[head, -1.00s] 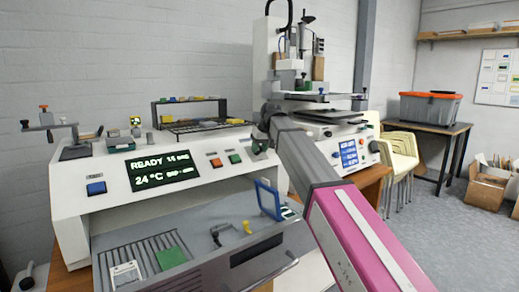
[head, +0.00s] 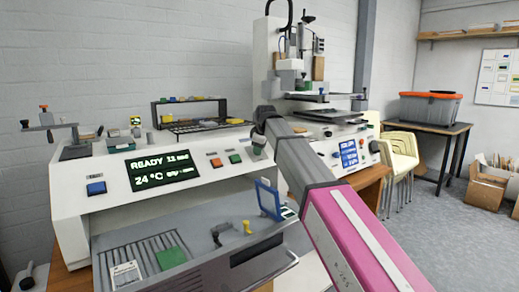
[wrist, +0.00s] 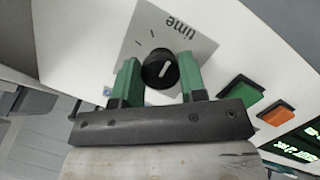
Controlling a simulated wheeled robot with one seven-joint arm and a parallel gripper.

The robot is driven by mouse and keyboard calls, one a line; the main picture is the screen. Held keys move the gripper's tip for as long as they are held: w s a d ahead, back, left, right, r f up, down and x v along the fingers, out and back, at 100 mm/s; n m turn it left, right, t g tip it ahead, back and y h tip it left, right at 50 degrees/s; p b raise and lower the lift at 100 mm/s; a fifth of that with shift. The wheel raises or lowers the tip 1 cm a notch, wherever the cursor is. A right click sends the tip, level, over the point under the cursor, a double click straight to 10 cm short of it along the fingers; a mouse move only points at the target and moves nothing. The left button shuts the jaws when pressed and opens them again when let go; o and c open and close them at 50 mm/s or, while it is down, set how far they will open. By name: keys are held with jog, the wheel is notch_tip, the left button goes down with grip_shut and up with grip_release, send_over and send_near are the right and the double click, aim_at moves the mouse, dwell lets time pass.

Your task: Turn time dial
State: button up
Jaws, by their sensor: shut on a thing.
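The time dial (wrist: 160,69) is a round black knob with a pale pointer line, on a grey plate marked "time" with tick marks, in the wrist view. My gripper (wrist: 160,60) has its green fingers on either side of the dial and is shut on it. In the head view my gripper (head: 258,146) is at the right end of the machine's sloped white front panel. The dial itself is mostly hidden there. The display (head: 161,168) reads READY, a small seconds figure and 24 °C.
A green button (wrist: 240,93) and an orange button (wrist: 276,112) sit close beside the dial. A blue button (head: 96,188) is at the panel's left. An open drawer (head: 215,280) with small parts lies below. The pad printer (head: 330,120) stands behind my arm.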

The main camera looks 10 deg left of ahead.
jog(key=shift+n, duration=0.6)
jog(key=o, duration=0.9)
jog(key=v, duration=1.1)
jog(key=shift+s+f, duration=0.15)
